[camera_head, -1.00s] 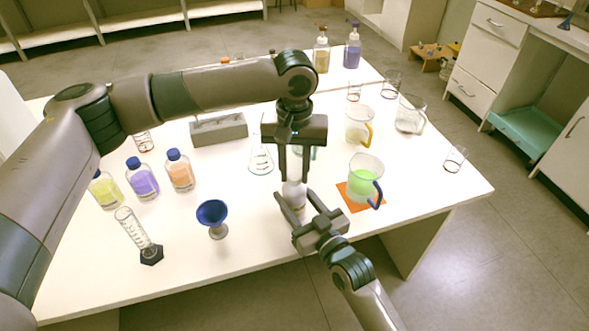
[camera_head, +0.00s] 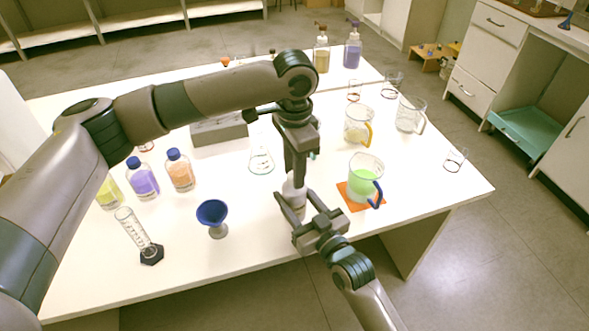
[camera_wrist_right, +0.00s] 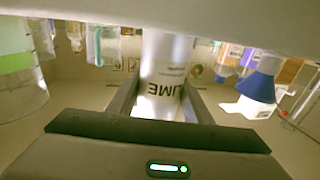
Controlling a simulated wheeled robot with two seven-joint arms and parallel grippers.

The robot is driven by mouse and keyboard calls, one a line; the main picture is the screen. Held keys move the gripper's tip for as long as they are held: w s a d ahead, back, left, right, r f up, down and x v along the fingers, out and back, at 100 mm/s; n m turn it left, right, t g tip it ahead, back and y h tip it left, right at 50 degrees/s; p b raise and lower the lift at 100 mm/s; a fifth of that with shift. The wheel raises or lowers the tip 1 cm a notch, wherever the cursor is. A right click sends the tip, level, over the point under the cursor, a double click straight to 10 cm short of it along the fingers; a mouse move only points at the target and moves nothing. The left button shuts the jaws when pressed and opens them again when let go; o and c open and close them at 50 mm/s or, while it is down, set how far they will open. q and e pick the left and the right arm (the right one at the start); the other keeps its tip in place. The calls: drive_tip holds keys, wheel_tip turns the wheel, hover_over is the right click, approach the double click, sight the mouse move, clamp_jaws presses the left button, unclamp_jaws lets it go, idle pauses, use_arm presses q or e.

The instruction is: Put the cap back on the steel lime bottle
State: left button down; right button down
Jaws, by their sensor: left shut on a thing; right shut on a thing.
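The steel lime bottle (camera_head: 293,193) stands upright near the table's front edge. In the right wrist view its pale shiny side with the letters of LIME (camera_wrist_right: 165,75) shows between my finger pads. My right gripper (camera_head: 297,207) is shut on the bottle's body from the front right. My left gripper (camera_head: 296,172) points straight down directly over the bottle's top and is shut on the cap. The cap is hidden behind the fingers, so I cannot see how it sits on the neck.
A blue funnel (camera_head: 212,212) and a graduated cylinder (camera_head: 135,234) stand to the left. A beaker of green liquid (camera_head: 364,178) stands on an orange mat (camera_head: 352,203) close at right. Several blue-capped bottles (camera_head: 180,170) and a flask (camera_head: 261,160) stand further back.

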use_arm(q)
drive_tip(key=m, duration=0.4)
drive_tip(key=shift+m, duration=0.3)
drive_tip(key=m, duration=0.4)
drive_tip(key=shift+m, duration=0.4)
drive_tip(key=c, duration=1.3)
unclamp_jaws()
drive_tip(key=shift+c, duration=0.2)
wheel_tip(320, 180, up, 12)
